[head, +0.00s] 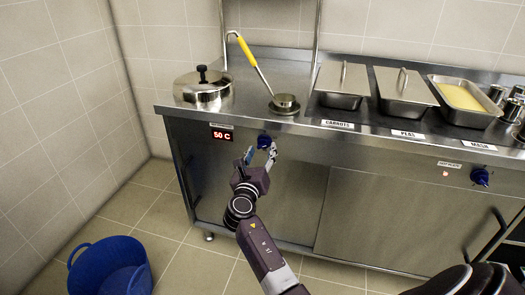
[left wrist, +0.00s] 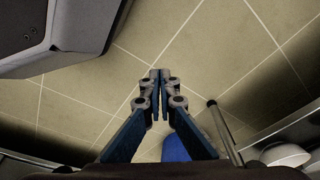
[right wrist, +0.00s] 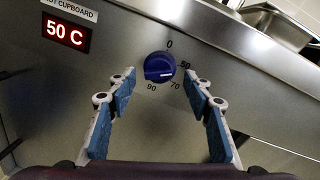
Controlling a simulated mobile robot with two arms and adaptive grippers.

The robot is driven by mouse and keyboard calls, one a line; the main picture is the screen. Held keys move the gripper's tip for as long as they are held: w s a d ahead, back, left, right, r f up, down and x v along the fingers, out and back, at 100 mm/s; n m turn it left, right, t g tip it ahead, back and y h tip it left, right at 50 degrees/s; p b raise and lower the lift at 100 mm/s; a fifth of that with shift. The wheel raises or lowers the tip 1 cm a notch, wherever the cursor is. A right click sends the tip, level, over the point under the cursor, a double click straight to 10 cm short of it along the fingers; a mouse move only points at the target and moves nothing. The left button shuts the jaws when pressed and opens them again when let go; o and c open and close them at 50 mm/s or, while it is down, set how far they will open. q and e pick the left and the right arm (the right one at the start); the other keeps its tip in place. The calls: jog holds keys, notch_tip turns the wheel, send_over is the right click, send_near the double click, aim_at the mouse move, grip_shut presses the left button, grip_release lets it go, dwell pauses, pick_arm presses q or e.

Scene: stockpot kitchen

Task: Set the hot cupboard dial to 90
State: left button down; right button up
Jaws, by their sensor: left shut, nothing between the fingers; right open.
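The blue hot cupboard dial (right wrist: 159,67) sits on the steel front panel, with marks 0, 50, 70 and 90 around it. Its white line lies nearly level, its end towards the 50 side. The red display (right wrist: 67,33) beside it reads 50 C; it also shows in the head view (head: 222,135). The dial is small in the head view (head: 264,141). My right gripper (right wrist: 158,84) is open, its fingers apart on either side of the dial and not visibly touching it; in the head view it is just below the dial (head: 259,156). My left gripper (left wrist: 160,76) is shut and empty above the floor.
A lidded pot (head: 203,88) and a yellow-handled ladle (head: 248,52) are on the counter above. Food pans (head: 342,84) stand to the right. Another blue knob (head: 480,177) is farther right. A blue tub (head: 110,265) stands on the floor at left.

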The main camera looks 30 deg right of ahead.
jog(key=shift+x, duration=1.15)
pick_arm(q)
jog(key=shift+w+r, duration=0.4)
jog(key=shift+r, duration=0.3)
pick_arm(e)
jog(key=c, duration=1.1)
